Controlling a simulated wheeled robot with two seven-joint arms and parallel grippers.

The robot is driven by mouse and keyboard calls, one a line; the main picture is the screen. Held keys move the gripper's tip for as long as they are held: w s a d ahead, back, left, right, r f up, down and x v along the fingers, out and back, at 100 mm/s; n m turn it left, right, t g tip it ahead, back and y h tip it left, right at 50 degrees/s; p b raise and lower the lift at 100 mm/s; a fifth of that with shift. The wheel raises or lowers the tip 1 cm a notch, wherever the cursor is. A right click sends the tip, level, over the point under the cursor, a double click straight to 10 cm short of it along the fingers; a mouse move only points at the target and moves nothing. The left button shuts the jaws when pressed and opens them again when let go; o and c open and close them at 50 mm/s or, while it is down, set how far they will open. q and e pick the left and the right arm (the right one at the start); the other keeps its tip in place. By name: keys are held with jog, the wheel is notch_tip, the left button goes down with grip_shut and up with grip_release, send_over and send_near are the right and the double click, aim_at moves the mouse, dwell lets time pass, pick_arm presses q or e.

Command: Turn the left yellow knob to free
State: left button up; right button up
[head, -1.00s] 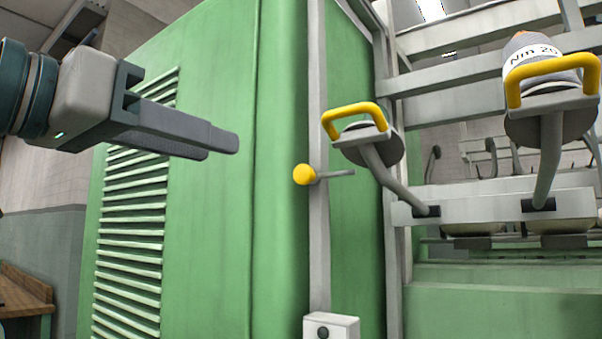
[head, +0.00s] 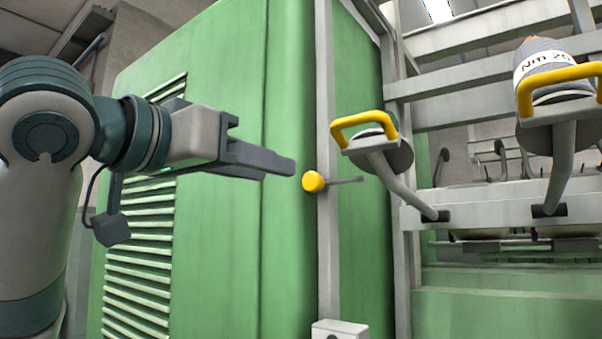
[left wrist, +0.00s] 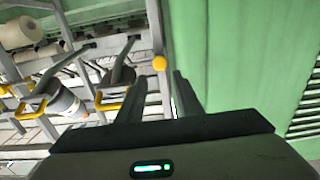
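The yellow knob (head: 313,181) is a round ball on a thin grey lever, in front of a grey vertical post beside the green cabinet. It also shows in the left wrist view (left wrist: 159,63), ahead of and between the fingertips in the picture. My left gripper (head: 292,167) is just left of the knob in the head view, apart from it. In the left wrist view its two fingers (left wrist: 158,82) are spread with nothing between them. My right gripper is not in view.
The large green cabinet (head: 225,60) with a louvred vent stands behind the arm. Right of the knob are yellow bobbin handles (head: 362,121) (head: 560,80) on grey arms and a metal frame. A white box (head: 340,329) sits below the knob.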

aim_at(309, 179)
pick_arm(q)
jog(key=p+x, duration=0.1)
jog(key=x, duration=0.7)
jog(key=shift+w+d, duration=0.3)
jog(key=shift+w, duration=0.05)
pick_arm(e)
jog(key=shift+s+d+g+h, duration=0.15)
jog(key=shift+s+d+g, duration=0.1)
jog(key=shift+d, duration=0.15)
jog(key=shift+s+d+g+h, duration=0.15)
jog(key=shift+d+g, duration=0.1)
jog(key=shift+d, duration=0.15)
pick_arm(q)
jog(key=c, duration=0.7)
